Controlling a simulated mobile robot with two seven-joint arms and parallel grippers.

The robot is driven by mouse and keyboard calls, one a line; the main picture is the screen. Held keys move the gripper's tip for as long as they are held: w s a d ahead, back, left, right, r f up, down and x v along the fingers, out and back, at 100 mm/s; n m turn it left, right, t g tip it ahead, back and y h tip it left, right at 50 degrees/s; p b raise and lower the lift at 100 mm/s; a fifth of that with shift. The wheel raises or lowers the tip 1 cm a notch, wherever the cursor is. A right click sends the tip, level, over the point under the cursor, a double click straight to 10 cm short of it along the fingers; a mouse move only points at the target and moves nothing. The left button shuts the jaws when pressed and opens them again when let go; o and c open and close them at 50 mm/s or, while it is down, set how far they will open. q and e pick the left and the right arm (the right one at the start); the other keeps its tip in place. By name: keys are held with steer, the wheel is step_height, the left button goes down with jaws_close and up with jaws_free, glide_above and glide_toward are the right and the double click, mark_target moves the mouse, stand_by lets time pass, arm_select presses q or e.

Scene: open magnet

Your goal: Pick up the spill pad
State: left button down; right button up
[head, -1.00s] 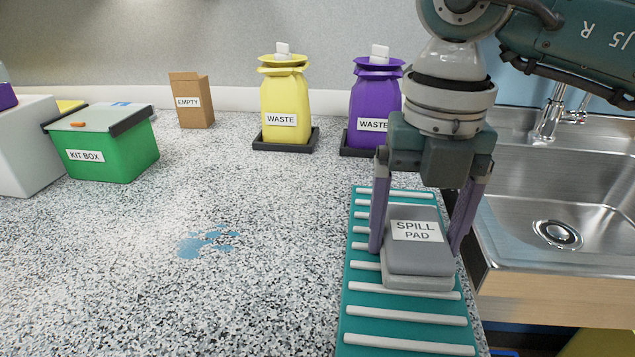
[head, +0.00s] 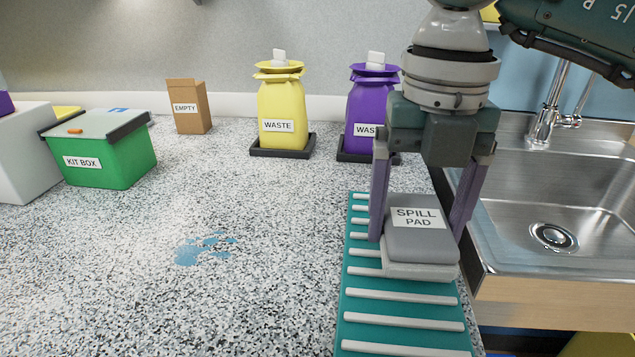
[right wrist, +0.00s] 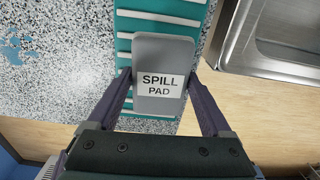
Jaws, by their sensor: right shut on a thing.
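The spill pad (head: 420,240) is a grey rounded block with a lighter bottom layer and a white label. My right gripper (head: 418,228) is shut on it, with one purple finger along each side. The pad seems to be a little above the teal ribbed rack (head: 400,311), though the gap beneath is hard to see. In the right wrist view the pad (right wrist: 163,103) sits between the fingers, label facing the camera. My left gripper is not in view.
A blue spill (head: 205,248) lies on the speckled counter. A green kit box (head: 115,165), an "empty" carton (head: 188,120) and yellow (head: 283,100) and purple (head: 366,105) waste containers stand behind. A steel sink (head: 555,195) is on the right. The counter's middle is otherwise clear.

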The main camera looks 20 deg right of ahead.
mark_target(417, 217)
step_height(417, 217, up, 18)
steer(key=p, duration=0.3)
steer(key=shift+f, duration=0.2)
